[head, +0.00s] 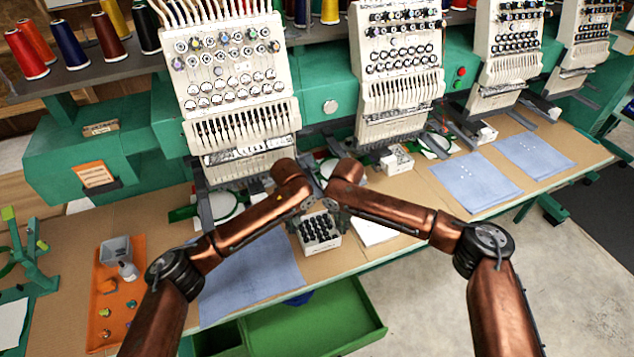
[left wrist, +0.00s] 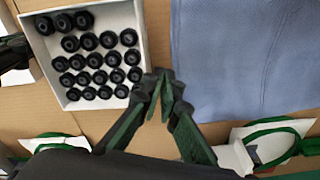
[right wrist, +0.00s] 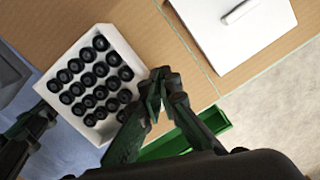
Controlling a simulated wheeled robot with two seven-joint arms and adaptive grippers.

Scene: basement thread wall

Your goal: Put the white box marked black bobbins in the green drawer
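The white box (head: 321,247) holds several black bobbins in rows and sits near the front edge of the tabletop; its marking is not readable. My left gripper (head: 303,207) is at its left side and my right gripper (head: 338,208) at its right side. In the left wrist view the left gripper's fingers (left wrist: 166,84) are together beside the box wall (left wrist: 145,40). In the right wrist view the right gripper's fingers (right wrist: 160,80) are together beside the box (right wrist: 128,50). I cannot tell whether either presses on it. The green drawer (head: 310,325) is open below the table.
A blue cloth (head: 250,275) lies left of the box and a flat white item (head: 372,233) right of it. An orange tray (head: 125,310) with small things is at the far left. Embroidery machine heads (head: 235,90) stand behind. The drawer's visible floor looks mostly bare.

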